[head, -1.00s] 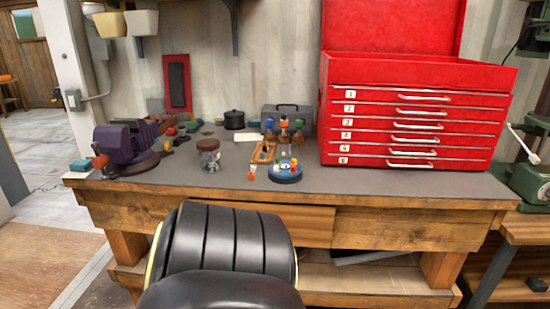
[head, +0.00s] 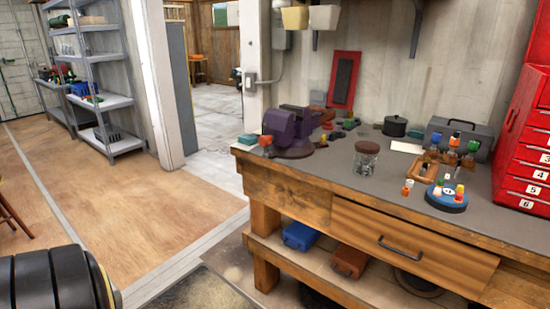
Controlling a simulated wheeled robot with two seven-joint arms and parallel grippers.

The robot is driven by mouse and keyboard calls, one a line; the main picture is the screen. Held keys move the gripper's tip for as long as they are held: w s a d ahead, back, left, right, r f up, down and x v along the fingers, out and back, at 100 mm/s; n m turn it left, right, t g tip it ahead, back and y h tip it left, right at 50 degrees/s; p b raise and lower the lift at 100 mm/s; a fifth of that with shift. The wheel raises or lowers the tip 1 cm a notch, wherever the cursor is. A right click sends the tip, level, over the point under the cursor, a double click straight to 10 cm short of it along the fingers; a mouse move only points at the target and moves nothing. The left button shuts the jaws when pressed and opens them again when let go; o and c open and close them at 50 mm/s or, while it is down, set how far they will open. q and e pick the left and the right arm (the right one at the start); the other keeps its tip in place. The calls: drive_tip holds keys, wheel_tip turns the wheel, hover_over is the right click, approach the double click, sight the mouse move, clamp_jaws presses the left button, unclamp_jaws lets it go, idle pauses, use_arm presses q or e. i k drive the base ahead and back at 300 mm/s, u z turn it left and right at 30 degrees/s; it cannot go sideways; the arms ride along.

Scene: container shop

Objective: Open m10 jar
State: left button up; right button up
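A clear glass jar with a brown lid (head: 367,158) stands upright on the grey top of the wooden workbench (head: 330,209), left of the round blue holder. The lid appears to sit on the jar. Dark bits show low inside the glass, and no label can be read. Neither of my grippers is in view.
A purple vise (head: 291,128) sits at the bench's left end. A blue round holder (head: 446,200), a wooden rack (head: 426,171) with bottles and a red drawer chest (head: 523,150) stand right of the jar. Open floor (head: 135,210) lies left of the bench, before metal shelves (head: 108,95).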

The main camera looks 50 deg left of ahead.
sight(363, 166)
drive_tip(key=u, duration=0.9)
drive_tip(key=i, duration=0.4)
